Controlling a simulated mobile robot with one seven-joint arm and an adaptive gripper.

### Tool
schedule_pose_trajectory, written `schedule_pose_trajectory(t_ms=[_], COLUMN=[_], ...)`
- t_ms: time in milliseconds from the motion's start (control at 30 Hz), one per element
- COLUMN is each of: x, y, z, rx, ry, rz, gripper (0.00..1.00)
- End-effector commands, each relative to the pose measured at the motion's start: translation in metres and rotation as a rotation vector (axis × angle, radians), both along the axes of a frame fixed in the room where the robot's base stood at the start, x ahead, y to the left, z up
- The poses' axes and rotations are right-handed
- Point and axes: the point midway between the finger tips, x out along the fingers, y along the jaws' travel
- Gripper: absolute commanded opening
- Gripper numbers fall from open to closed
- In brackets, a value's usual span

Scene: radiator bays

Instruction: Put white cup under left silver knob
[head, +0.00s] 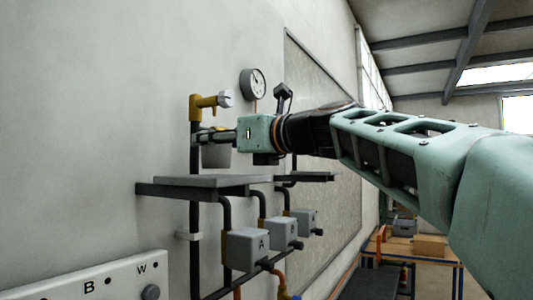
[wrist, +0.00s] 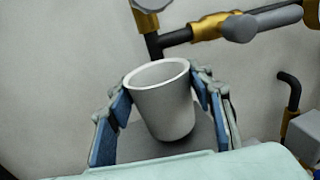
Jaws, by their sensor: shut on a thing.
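The white cup (head: 216,156) is upright in my gripper (head: 207,137), which is shut on it. In the wrist view the cup (wrist: 165,108) sits between the two blue-padded fingers (wrist: 163,92), slightly tilted in the picture. The left silver knob (head: 226,98) is on a brass tap above the cup. Its underside (wrist: 150,4) shows at the top edge of the wrist view, just beyond the cup's rim. A grey shelf (head: 180,181) lies below the cup, and a small gap seems to separate them in the head view.
A second brass valve with a grey knob (wrist: 239,27) is right of the cup in the wrist view. A round gauge (head: 253,83) hangs on the wall. Grey boxes (head: 246,249) on pipes stand below the shelf. A lettered panel (head: 88,285) is at lower left.

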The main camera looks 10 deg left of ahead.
Motion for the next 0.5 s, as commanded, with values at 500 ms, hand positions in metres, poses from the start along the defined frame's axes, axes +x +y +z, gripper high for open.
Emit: schedule_pose_trajectory(t_ms=[500], x=[-0.0034], y=[0.0002], z=[-0.0114], rx=[-0.001], ry=[0.002], rz=[0.001], gripper=[0.53])
